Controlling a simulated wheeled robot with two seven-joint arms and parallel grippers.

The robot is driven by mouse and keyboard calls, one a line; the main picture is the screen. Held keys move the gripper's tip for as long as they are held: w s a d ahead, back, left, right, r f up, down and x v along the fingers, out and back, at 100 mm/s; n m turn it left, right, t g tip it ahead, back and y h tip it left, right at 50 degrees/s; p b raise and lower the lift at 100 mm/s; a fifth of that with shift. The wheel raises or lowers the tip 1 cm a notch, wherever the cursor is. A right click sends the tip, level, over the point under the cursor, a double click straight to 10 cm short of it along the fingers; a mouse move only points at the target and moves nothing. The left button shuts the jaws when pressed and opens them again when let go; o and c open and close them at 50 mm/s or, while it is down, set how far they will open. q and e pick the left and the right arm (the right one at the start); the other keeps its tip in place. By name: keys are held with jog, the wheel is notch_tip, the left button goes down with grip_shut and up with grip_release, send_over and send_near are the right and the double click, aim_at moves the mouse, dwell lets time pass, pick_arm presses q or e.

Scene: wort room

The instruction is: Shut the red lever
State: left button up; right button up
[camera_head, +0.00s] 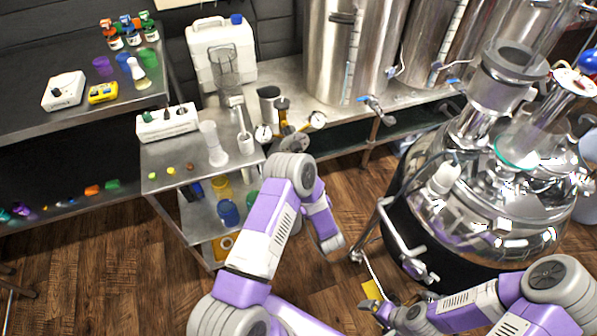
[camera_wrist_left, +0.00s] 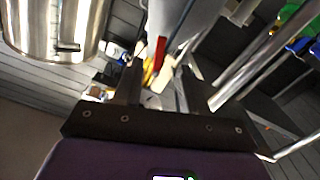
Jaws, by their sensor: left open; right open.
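A narrow red part, likely the red lever (camera_wrist_left: 160,49), shows in the left wrist view just beyond my left fingertips, beside a yellowish part. My left gripper (camera_wrist_left: 157,80) is open, with its two dark fingers apart; whether it touches the red part I cannot tell. In the head view my left arm hides most of that gripper, near brass fittings with gauges (camera_head: 317,120), and I cannot make out the lever there. My right gripper (camera_head: 376,307) is open, low at the bottom centre, close to a small yellow item (camera_head: 371,289).
A large polished kettle (camera_head: 480,215) stands at the right. Steel tanks (camera_head: 335,60) with blue-handled taps line the back bench. A steel trolley (camera_head: 160,180) at the left holds small vessels, and a white jug (camera_head: 222,60) stands behind it. Wooden floor is bare at lower left.

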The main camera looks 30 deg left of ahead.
pick_arm(q)
jog(key=b+x, duration=0.2)
jog(key=x, duration=0.5)
jog(key=shift+w+a+r, duration=0.15)
jog(key=shift+a+r, duration=0.15)
grip_shut()
